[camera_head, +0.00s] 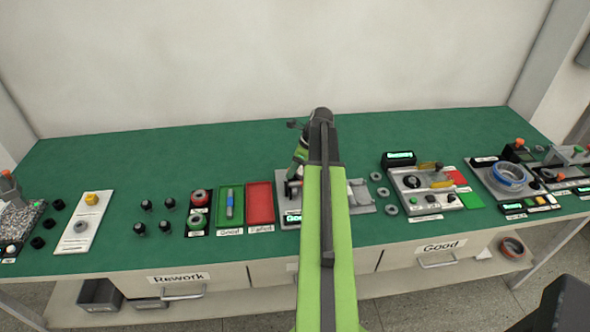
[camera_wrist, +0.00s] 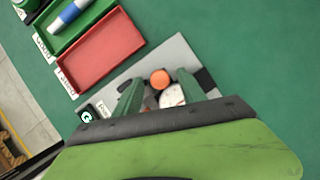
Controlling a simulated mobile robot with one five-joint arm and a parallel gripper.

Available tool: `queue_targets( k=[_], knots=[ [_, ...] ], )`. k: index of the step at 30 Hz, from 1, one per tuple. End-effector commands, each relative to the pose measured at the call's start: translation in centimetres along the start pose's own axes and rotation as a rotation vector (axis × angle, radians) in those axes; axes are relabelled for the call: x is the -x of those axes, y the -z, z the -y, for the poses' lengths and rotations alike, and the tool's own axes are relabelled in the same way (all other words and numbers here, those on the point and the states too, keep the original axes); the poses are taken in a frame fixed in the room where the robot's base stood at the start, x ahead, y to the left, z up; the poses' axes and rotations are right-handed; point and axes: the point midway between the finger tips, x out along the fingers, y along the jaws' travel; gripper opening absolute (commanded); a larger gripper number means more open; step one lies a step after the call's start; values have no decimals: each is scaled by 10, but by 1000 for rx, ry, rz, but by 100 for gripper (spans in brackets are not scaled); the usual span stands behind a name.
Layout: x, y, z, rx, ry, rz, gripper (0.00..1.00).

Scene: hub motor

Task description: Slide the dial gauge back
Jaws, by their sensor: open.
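In the wrist view the dial gauge (camera_wrist: 172,97) shows a round white face. An orange knob (camera_wrist: 160,79) sits just beside it, on a grey base plate (camera_wrist: 188,52). My gripper (camera_wrist: 159,88) is open, with its two green fingers apart above the plate. The knob and part of the gauge show between the fingers; I cannot tell whether either finger touches them. The wrist housing hides the near part of the station. In the head view my arm covers most of the station, and the gauge cannot be made out there.
A red tray (camera_head: 260,203) stands left of the station, with a green tray (camera_head: 238,190) holding a blue and white part beyond it. Several grey rings (camera_head: 383,192) and a fixture with a display (camera_head: 398,159) stand to the right. The back of the green bench is clear.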

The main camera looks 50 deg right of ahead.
Motion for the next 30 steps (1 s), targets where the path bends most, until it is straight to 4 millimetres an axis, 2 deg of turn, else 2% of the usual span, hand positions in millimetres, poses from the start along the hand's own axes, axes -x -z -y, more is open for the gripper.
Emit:
queue_targets(
  k=[3, 14, 30],
  knots=[
    [1, 0, 0, 0, 0, 0, 46],
    [1, 0, 0, 0, 0, 0, 0],
    [0, 0, 0, 0, -1, -1, 0]
  ],
)
